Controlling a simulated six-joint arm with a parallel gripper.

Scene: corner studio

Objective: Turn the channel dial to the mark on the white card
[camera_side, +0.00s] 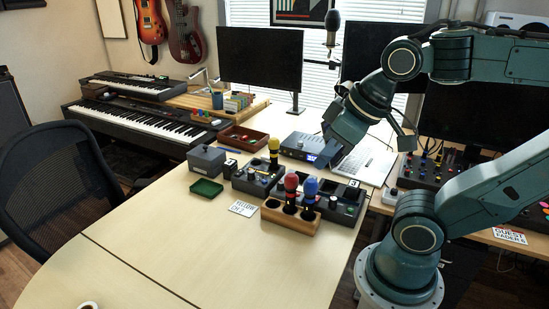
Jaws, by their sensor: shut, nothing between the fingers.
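A white card (243,208) lies flat on the light wooden desk and seems to read "YELLOW CH 2". Behind it is a dark grey unit (246,184) with a yellow-headed microphone (274,148) standing at it. A second dark unit (349,207) is at the right, with small knobs on top. Which knob is the channel dial, and where it points, is too small to tell. My gripper (320,163) is shut and empty, held above and behind the units, near the blue-lit box. It touches no knob that I can see.
A wooden block (290,221) holds a red and a blue microphone in front of the units. A green tray (206,188), a grey lidded box (206,160) and a brown tray (243,138) stand left.

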